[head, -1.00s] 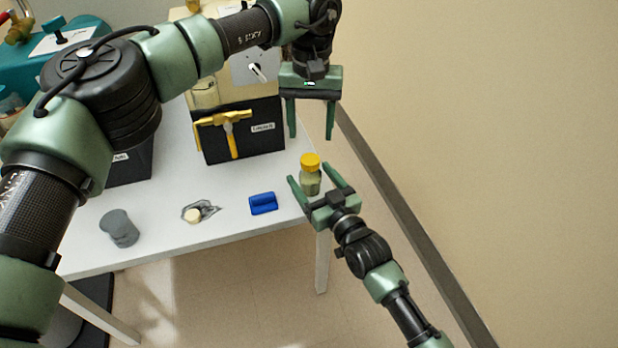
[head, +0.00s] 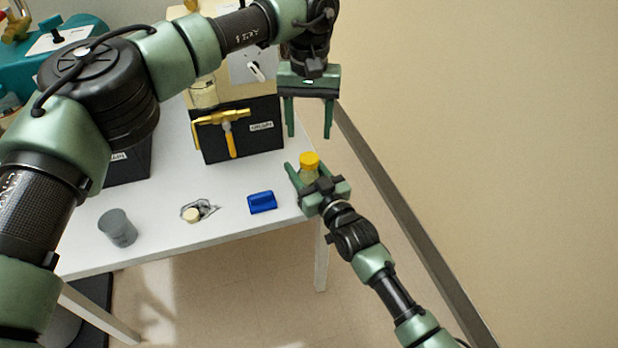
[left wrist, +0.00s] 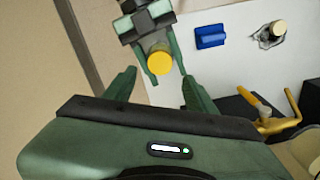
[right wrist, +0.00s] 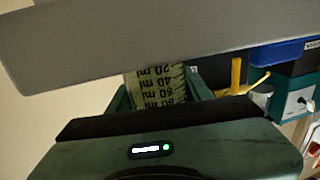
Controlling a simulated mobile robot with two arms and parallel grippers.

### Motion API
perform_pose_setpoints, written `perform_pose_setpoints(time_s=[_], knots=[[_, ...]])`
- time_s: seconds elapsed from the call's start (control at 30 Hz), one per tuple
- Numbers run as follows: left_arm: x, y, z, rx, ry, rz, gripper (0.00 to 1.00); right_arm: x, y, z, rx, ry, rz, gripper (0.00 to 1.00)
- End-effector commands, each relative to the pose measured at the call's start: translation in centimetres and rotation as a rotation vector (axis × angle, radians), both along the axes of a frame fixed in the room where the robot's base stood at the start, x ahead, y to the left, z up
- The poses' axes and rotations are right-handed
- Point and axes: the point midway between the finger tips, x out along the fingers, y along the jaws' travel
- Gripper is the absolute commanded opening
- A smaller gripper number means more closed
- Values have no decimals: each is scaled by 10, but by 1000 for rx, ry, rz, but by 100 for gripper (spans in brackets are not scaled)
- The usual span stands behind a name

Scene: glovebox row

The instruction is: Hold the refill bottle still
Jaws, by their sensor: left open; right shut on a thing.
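The refill bottle (head: 309,161), small and clear with a yellow cap, stands upright at the table's right front corner. My right gripper (head: 307,176) is shut around its body, coming from the front. In the right wrist view the bottle (right wrist: 158,84) shows ml markings between the fingers, and a grey band hides part of it. My left gripper (head: 310,137) is open and empty, pointing down above and behind the bottle. In the left wrist view the yellow cap (left wrist: 160,62) lies beyond the left fingertips, apart from them.
On the white table (head: 165,238) are a blue block (head: 262,202), a small pale round piece on a grey item (head: 192,214) and a grey cup (head: 118,228). A black box with a yellow T-handle (head: 228,118) stands behind. Right of the table is open floor beside the wall.

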Motion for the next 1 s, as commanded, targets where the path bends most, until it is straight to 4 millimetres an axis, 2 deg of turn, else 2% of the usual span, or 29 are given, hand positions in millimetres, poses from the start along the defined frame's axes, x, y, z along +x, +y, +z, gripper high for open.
perform_pose_setpoints(time_s=[0.37, 0.47, 0.8, 1.0], knots=[[-1, -1, -2, -2, 3, -2, 56, 0, 0, 0, 0, 0, 0, 0], [0, 0, -7, -1, 2, 0, 56, 0, 0, 0, 0, 0, 0, 0], [-1, 0, -58, 1, 1, 0, 56, 0, 0, 0, 0, 0, 0, 0], [0, 0, -76, 0, 0, 1, 56, 0, 0, 0, 0, 0, 0, 0]])
